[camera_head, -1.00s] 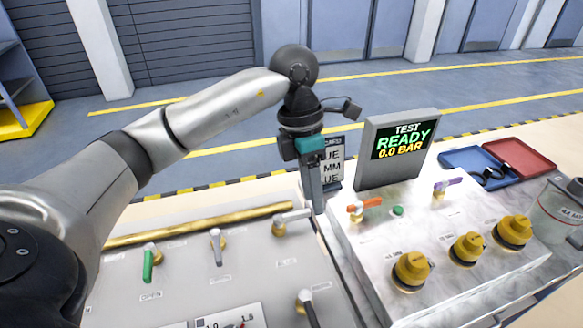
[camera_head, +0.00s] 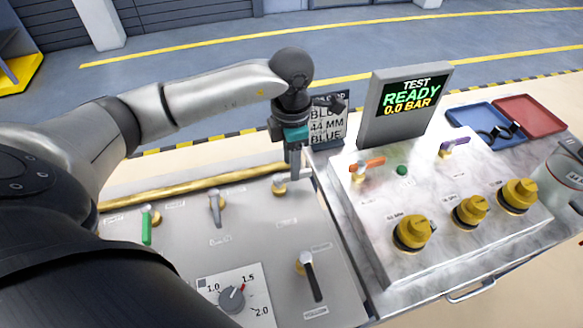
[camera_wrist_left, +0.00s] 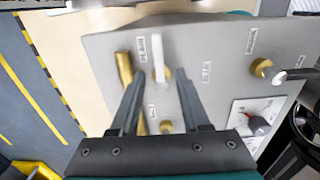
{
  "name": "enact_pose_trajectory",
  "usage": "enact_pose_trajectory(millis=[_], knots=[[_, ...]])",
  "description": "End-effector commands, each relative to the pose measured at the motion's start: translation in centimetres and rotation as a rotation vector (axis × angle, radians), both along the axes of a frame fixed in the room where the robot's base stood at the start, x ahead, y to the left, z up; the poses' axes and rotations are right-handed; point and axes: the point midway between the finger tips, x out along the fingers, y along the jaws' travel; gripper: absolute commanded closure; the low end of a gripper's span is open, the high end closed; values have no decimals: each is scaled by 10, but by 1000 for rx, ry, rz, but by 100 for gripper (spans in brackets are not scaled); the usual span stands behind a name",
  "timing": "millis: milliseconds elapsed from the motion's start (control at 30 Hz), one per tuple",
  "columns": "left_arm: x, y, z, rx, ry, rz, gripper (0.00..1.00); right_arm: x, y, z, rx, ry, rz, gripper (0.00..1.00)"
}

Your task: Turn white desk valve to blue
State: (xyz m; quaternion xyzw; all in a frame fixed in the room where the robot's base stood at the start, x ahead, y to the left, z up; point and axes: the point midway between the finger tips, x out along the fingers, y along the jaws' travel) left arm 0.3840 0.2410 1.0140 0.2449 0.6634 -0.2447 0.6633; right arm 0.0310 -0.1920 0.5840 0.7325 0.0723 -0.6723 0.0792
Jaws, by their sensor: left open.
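The white-handled valve (camera_head: 280,188) has a brass base and sits at the far right of the grey desk panel. Its handle is largely hidden behind my left gripper (camera_head: 296,176) in the head view. In the left wrist view the white handle (camera_wrist_left: 160,52) points toward the top of the picture from its brass base. My open left gripper (camera_wrist_left: 160,78) has its fingertips on either side of the valve base. I cannot tell whether a finger touches it. The label texts by the valve are too small to read. My right gripper is not in view.
The desk panel also holds a green-handled valve (camera_head: 147,225), a grey-handled valve (camera_head: 215,207), a black-handled valve (camera_head: 309,272) and a dial (camera_head: 232,298). A card reading BLUE (camera_head: 328,128) stands behind. The marble-like unit (camera_head: 375,225) with a READY screen (camera_head: 412,94) stands right.

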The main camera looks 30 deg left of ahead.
Motion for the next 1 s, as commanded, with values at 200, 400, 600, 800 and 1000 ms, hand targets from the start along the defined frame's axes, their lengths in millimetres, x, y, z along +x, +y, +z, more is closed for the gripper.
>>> enact_pose_trajectory(millis=[200, 400, 600, 800, 1000], knots=[[0, 0, -23, 1, 1, 0, 54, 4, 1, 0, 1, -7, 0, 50], [0, 0, -27, 0, 0, -1, 54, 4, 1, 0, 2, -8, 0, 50], [0, 0, -26, 0, 0, 0, 60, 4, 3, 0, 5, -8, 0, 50], [0, 0, -26, 0, 0, 0, 83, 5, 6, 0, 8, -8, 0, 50], [0, 0, -26, 0, 0, 0, 100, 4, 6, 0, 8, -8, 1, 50]])
